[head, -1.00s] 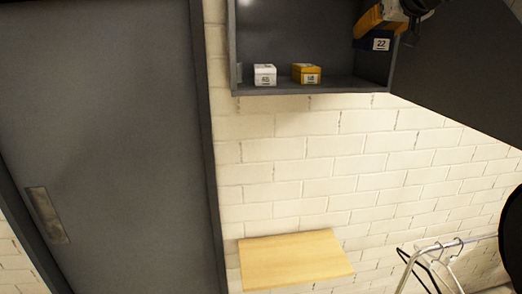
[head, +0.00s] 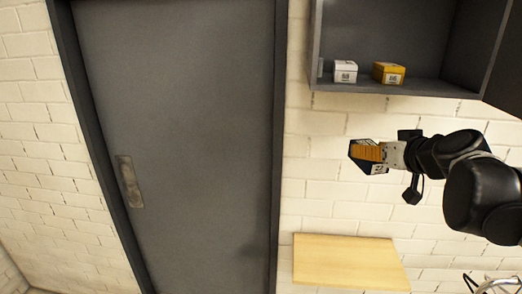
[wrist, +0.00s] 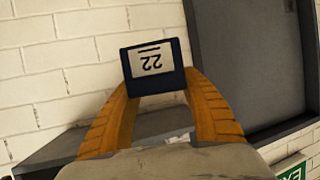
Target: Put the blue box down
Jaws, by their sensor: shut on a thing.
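The blue box (head: 355,151) is small and dark, held in front of the brick wall, below the wall cabinet and above the wooden shelf. In the wrist view the blue box (wrist: 184,68) shows a pale label reading 22, upside down. My gripper (head: 369,152) has orange fingers, shut on the box from both sides. In the wrist view the fingertips (wrist: 158,84) press its left and right edges. Fingers partly cover the box in the head view.
The dark grey wall cabinet (head: 400,88) holds a white box (head: 345,71) and a yellow box (head: 388,73). The bare wooden shelf (head: 348,262) is on the wall below. A grey door (head: 180,120) stands left. Part of a clothes rail (head: 497,284) shows at lower right.

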